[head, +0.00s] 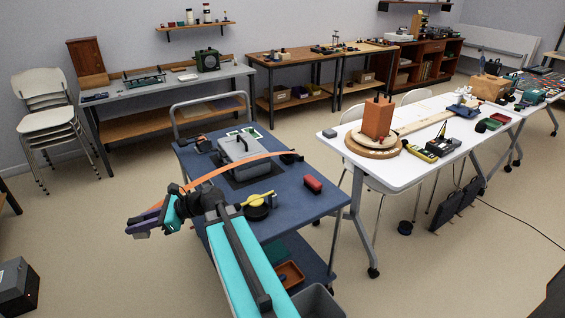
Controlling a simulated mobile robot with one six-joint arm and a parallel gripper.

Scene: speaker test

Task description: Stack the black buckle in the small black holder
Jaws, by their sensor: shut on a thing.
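My gripper (142,223) is at the left, just beyond the left edge of the blue cart. It is shut on a small dark thing, too small and too covered to identify as the black buckle. An orange strap (232,166) arcs from near my gripper across the cart to a small black object (291,157) at its right back edge. A round black dish (256,211) with a yellow piece (259,199) by it is on the cart, close to my arm. I cannot tell which black item is the small black holder.
A white table (440,165) with a wooden block on a round base (376,125) stands to the right. Open floor lies at the left.

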